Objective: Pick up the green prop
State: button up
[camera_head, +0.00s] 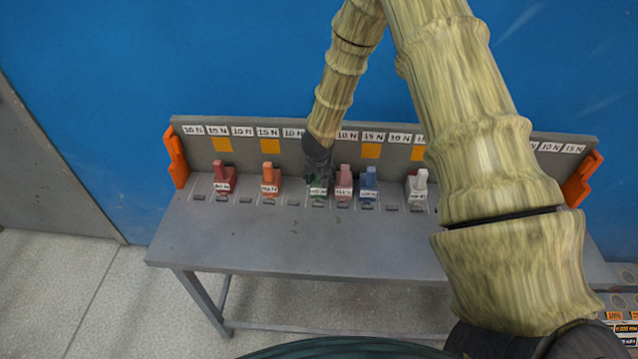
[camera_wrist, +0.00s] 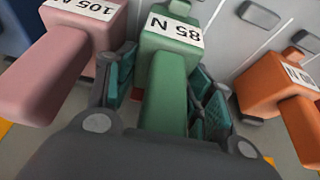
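The green prop (camera_head: 318,191) stands upright on the grey bench between an empty slot and the pink prop. In the wrist view the green prop (camera_wrist: 175,45) carries a white label reading 85 N, seen upside down. My gripper (camera_head: 318,168) points down over it. In the wrist view my gripper's (camera_wrist: 166,82) two teal-padded fingers stand on either side of the green handle. A gap shows between the left pad and the handle, so the fingers look open around it. The fingers partly hide the prop in the head view.
The pink prop (camera_head: 343,184) is close on the right, with a blue prop (camera_head: 368,186) and a white one (camera_head: 418,188) beyond. An orange prop (camera_head: 270,182) and a red one (camera_head: 223,181) stand left. A labelled back panel (camera_head: 200,150) rises behind.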

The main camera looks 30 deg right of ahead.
jog(key=c, duration=0.6)
jog(key=shift+r, duration=0.15)
